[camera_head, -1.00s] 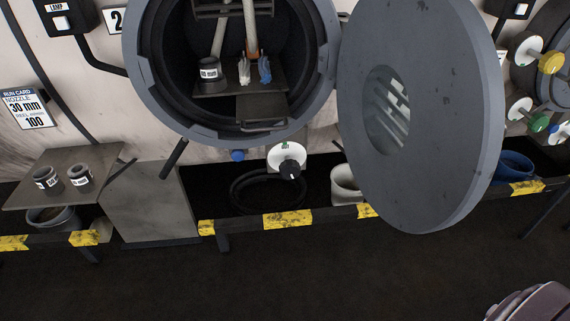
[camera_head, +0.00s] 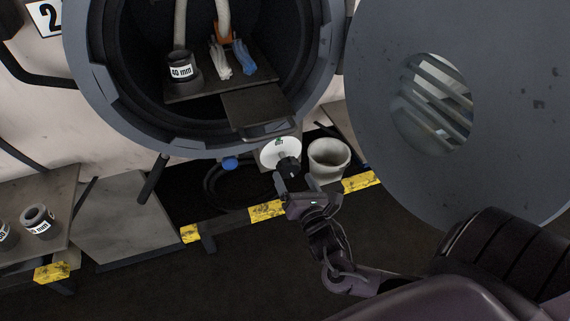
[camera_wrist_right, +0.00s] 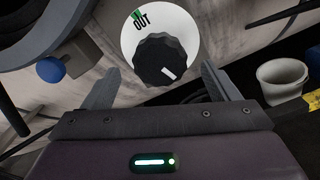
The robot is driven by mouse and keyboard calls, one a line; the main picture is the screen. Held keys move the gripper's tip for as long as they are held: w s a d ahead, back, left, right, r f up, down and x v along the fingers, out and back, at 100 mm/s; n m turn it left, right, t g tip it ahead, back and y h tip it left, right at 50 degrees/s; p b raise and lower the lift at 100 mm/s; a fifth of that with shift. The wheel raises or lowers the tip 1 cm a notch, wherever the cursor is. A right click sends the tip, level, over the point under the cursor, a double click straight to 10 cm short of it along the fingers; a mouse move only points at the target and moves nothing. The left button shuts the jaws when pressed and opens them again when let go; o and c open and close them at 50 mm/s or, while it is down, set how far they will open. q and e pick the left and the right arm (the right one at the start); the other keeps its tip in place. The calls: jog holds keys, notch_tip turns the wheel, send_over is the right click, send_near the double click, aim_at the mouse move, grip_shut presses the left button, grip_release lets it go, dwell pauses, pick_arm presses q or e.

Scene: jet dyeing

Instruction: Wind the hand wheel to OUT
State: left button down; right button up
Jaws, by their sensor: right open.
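The hand wheel is a black ribbed knob (camera_head: 289,166) in front of a white round dial (camera_head: 275,150), below the open round vessel. In the right wrist view the knob (camera_wrist_right: 160,58) has a white mark at its lower right. The dial (camera_wrist_right: 187,27) reads OUT beside a green mark at its upper left, so the knob's mark points away from OUT. My right gripper (camera_head: 296,184) is open and empty just in front of the knob. In the right wrist view its fingers (camera_wrist_right: 158,82) stand either side of the knob, apparently without touching it. My left gripper is out of view.
The big round door (camera_head: 505,110) hangs open on the right, close to my right arm. A pale pot (camera_head: 328,160) stands just right of the dial. A blue knob (camera_head: 230,163) is to its left. A yellow-black rail (camera_head: 267,211) runs below.

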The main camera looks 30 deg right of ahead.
aim_at(290, 172)
jog(key=x, duration=0.4)
jog(key=shift+w, duration=0.2)
jog(key=shift+w+d, duration=0.15)
jog(key=shift+w, duration=0.4)
jog(key=c, duration=1)
jog(key=shift+o, duration=0.2)
